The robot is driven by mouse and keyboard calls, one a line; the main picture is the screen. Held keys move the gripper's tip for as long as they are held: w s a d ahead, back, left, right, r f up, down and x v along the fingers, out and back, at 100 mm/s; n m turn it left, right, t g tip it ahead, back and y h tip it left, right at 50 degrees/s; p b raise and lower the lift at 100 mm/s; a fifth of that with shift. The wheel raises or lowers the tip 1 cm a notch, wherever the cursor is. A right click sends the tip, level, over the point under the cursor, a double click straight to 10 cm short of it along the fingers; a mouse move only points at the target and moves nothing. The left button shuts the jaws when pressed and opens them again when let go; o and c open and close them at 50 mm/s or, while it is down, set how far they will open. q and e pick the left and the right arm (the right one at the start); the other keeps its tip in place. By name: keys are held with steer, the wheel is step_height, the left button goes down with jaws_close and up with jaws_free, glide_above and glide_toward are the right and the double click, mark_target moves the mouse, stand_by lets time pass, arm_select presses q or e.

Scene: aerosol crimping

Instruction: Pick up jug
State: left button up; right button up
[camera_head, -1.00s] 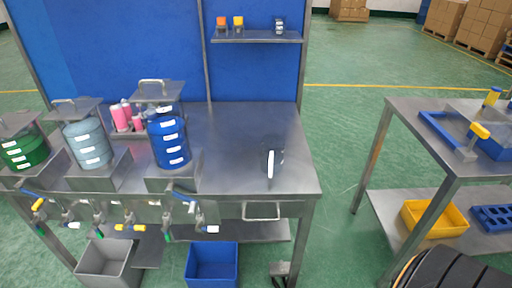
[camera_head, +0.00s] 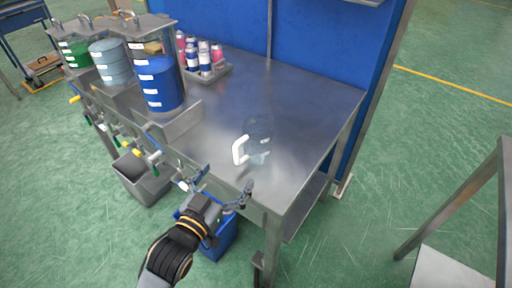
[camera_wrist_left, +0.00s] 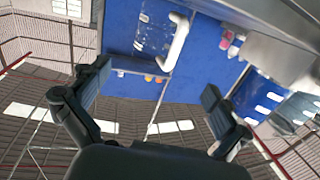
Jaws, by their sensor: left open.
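The jug (camera_head: 260,137) is clear and see-through with a white handle (camera_head: 238,151) on its left side. It stands upright on the steel bench, near the front edge. My left gripper (camera_head: 218,193) is in front of the bench edge, below and to the left of the jug, apart from it. Its fingers are spread and empty. In the left wrist view the jug (camera_wrist_left: 153,33) and its white handle (camera_wrist_left: 177,42) show beyond and above the open fingertips (camera_wrist_left: 155,88). My right gripper is not in view.
The steel bench (camera_head: 300,92) is clear around the jug. Blue, grey and green drums (camera_head: 157,84) stand at the left, with taps along the front edge. A tray (camera_head: 212,78) of cans sits behind them. A blue bin (camera_head: 222,240) is under the bench. Another table (camera_head: 480,215) is at the right.

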mark_target(251, 142)
arm_select(q)
steer(key=x, duration=0.2)
steer(key=r+x, duration=0.1)
steer(key=x, duration=0.4)
steer(key=shift+w+d+r, duration=0.2)
steer(key=shift+w+r, duration=0.05)
steer(key=shift+w+d, duration=0.2)
steer(key=shift+w, duration=0.2)
steer(key=x, duration=0.5)
steer(key=shift+s+d+f+p, duration=0.1)
steer(key=shift+d+f+p, duration=0.2)
steer(key=shift+p, duration=0.1)
steer(key=shift+r, duration=0.1)
steer(key=c, duration=1.2)
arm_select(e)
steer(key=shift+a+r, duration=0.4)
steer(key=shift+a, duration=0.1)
